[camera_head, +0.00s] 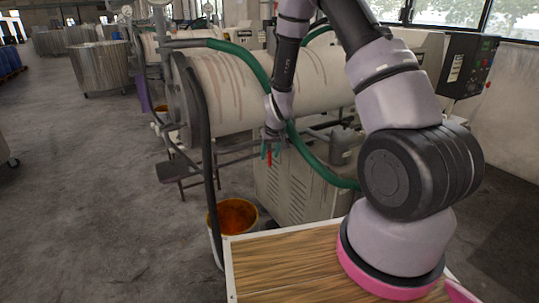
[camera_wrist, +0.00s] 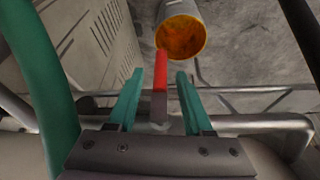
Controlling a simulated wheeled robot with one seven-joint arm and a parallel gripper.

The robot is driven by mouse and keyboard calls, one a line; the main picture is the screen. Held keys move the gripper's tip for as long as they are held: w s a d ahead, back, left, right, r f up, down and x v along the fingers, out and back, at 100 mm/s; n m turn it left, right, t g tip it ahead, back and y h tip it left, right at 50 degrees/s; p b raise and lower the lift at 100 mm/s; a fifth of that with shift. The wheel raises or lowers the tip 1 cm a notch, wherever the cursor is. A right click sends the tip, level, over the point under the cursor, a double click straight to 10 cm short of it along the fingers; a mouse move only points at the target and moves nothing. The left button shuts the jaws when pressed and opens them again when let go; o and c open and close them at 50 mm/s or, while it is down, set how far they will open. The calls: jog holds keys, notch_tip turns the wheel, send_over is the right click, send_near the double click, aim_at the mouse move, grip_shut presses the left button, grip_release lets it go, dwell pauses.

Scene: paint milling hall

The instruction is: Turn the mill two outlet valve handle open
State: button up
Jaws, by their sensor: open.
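A red valve handle (camera_wrist: 161,72) with a grey metal base shows in the wrist view, pointing away from my gripper. My gripper (camera_wrist: 168,84) has its two green fingers apart, one on each side of the handle, with a visible gap to the right finger. The left finger lies close to the handle; I cannot tell whether they touch. In the head view, my gripper (camera_head: 270,150) hangs down beside the pale mill cylinder (camera_head: 240,85), and the red handle (camera_head: 270,158) shows small between its fingers. The valve body is mostly hidden behind the gripper.
A bucket of orange paint (camera_head: 236,216) stands on the floor below; it also shows in the wrist view (camera_wrist: 181,36). A green hose (camera_head: 318,168) passes close to my gripper. Metal rails (camera_wrist: 250,122) run below the mill. A wooden-topped surface (camera_head: 300,268) is in front.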

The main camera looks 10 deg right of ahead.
jog(key=shift+w+f, duration=0.1)
jog(key=shift+f, duration=0.1)
grip_shut()
dwell(1.4)
